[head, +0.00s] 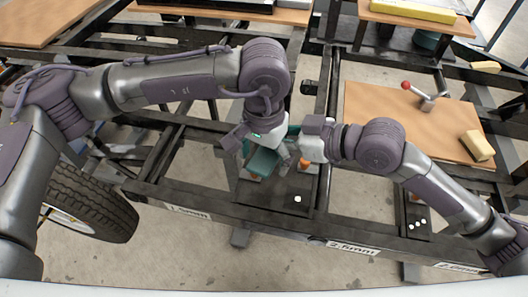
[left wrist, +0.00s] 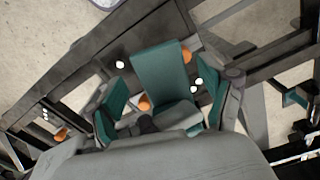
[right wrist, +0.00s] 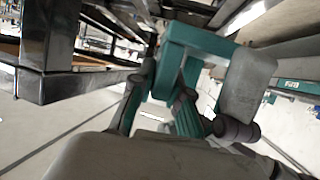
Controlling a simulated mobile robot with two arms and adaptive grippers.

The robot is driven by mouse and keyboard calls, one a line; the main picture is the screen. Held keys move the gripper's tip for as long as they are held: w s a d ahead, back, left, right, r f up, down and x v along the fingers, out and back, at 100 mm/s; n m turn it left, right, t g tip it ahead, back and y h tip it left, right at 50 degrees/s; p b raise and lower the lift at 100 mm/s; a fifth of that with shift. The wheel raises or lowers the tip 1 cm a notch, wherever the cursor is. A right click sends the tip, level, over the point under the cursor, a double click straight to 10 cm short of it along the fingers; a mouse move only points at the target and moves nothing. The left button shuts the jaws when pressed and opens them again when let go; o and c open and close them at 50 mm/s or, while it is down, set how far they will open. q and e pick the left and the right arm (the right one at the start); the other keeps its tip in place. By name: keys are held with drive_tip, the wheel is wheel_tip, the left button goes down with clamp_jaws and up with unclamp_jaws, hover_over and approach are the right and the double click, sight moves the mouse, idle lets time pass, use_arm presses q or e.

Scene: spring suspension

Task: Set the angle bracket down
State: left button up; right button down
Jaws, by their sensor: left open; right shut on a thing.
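The angle bracket (head: 262,162) is a teal piece over the dark plate in the middle of the head view. In the left wrist view the bracket (left wrist: 160,72) lies between the spread fingers of my left gripper (left wrist: 162,100), with a gap on each side. That gripper (head: 262,148) is open above it in the head view. In the right wrist view the bracket (right wrist: 205,38) is close up, and my right gripper (right wrist: 160,95) is shut on its teal leg. In the head view my right gripper (head: 298,150) comes in from the right, its fingertips partly hidden. Whether the bracket touches the plate is hard to tell.
The dark plate (head: 285,197) on the black frame carries small white dots and orange parts (head: 303,163). A wooden board (head: 385,115) at right holds a red-knobbed lever (head: 425,100) and a yellow block (head: 477,146). A tyre (head: 95,205) is at left.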

use_arm(q)
drive_tip(key=c, duration=1.5)
use_arm(e)
drive_tip(key=c, duration=1.1)
unclamp_jaws()
use_arm(q)
drive_tip(key=shift+c, duration=0.2)
use_arm(e)
drive_tip(key=shift+o, duration=0.2)
use_arm(q)
drive_tip(key=shift+w, duration=0.2)
use_arm(e)
drive_tip(key=shift+s, duration=0.15)
